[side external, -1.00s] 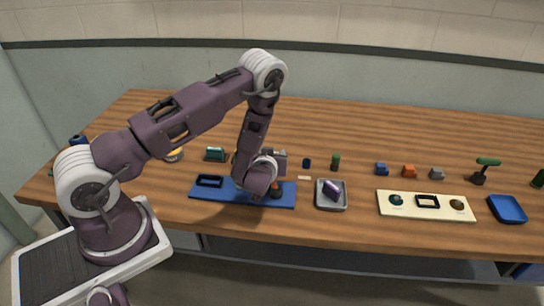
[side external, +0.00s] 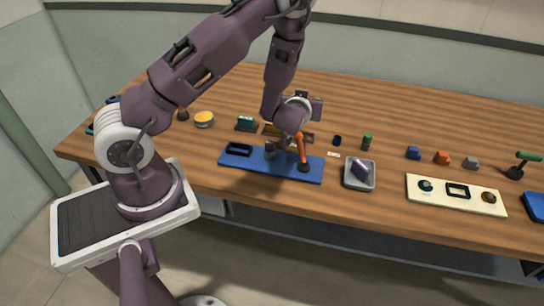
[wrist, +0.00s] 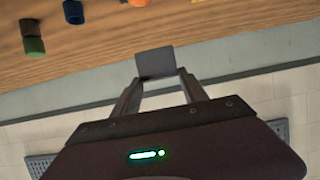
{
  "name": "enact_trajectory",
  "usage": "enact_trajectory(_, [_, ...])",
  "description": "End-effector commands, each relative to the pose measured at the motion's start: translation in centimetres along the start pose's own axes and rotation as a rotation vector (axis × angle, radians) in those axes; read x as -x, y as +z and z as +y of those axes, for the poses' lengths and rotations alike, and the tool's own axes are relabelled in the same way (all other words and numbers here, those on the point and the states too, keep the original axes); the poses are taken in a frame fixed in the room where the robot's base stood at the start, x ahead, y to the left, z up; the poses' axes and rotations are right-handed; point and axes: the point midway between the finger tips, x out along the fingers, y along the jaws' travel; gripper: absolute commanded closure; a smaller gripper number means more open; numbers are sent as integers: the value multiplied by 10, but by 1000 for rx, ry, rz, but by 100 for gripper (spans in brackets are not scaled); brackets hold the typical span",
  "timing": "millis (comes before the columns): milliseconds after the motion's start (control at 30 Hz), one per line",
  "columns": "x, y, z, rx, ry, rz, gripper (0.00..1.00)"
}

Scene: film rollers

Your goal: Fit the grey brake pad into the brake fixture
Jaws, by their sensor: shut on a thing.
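In the wrist view my gripper (wrist: 160,74) is shut on a flat dark grey block, taken to be the grey brake pad (wrist: 155,61), held between the fingertips. In the side view my wrist hangs over the blue board, and the pad cannot be made out there. The blue board (side external: 228,161) has a black open frame (side external: 238,149), a grey post (side external: 270,151) and an orange lever (side external: 302,150). A cream board (side external: 432,198) with a black square frame (side external: 457,190) lies to the right. I cannot tell which is the brake fixture.
A grey tray (side external: 349,182) holding a purple block (side external: 361,172) stands right of the blue board. A green cylinder (side external: 367,141) and blue, orange and grey small blocks (side external: 442,158) stand farther back. A blue tray (side external: 537,205) is at the right edge.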

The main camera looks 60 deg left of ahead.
Motion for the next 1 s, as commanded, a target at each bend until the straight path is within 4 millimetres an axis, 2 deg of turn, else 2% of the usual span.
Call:
enact_trajectory(500, [-1, 3, 0, 0, 0, 1, 99])
enact_trajectory(900, [-32, 78, -1, -1, -1, -1, 99])
enact_trajectory(1000, [-37, 88, 0, -1, -1, 1, 99])
